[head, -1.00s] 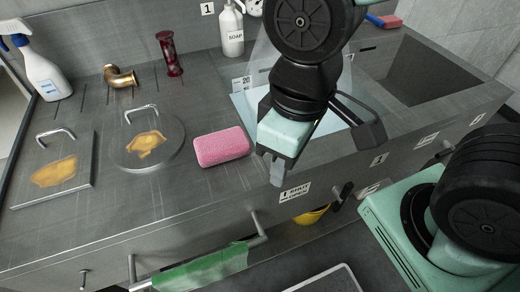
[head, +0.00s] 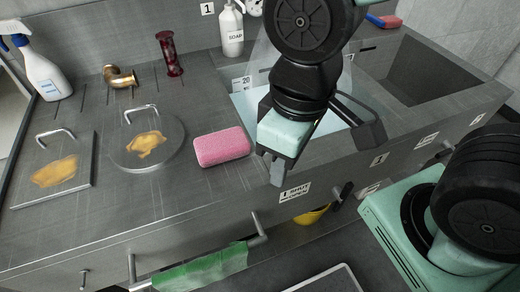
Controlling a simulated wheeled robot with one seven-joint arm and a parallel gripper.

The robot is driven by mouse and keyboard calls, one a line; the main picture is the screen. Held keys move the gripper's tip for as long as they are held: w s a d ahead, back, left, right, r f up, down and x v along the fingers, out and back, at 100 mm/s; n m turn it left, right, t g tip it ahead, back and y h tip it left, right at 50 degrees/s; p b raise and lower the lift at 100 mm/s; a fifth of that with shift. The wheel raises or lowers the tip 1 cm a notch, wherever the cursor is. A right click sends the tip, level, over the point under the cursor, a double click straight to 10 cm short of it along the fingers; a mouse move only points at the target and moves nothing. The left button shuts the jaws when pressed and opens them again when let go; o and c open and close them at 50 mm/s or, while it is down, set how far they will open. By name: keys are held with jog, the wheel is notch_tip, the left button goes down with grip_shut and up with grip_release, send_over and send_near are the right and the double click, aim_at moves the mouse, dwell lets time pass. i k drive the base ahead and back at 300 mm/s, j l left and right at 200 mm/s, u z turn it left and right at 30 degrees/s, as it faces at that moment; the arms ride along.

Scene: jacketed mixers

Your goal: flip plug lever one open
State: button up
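A small lever with a black grip (head: 346,191) and a pale metal end sits on the front face of the counter, below the edge and right of a label reading "1 SHUT" (head: 294,192). I take it to be plug lever one; its exact position is hard to tell. My gripper (head: 325,162) hangs above and in front of the counter's front edge. Its fingers are spread wide, with nothing seen between them. The lever shows below my gripper, apart from it in the picture. My gripper and arm hide part of the left basin.
A water-filled basin (head: 247,105) lies behind my gripper, with an empty basin (head: 425,72) to the right. A pink sponge (head: 222,147) lies left of my gripper. A green towel (head: 205,268) hangs on a front rail. Something yellow (head: 311,216) shows under the counter.

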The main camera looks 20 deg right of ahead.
aim_at(341, 196)
jog(key=k+l+u, duration=0.25)
jog(key=k, duration=0.25)
jog(key=k+u, duration=0.3)
jog(key=k, duration=0.15)
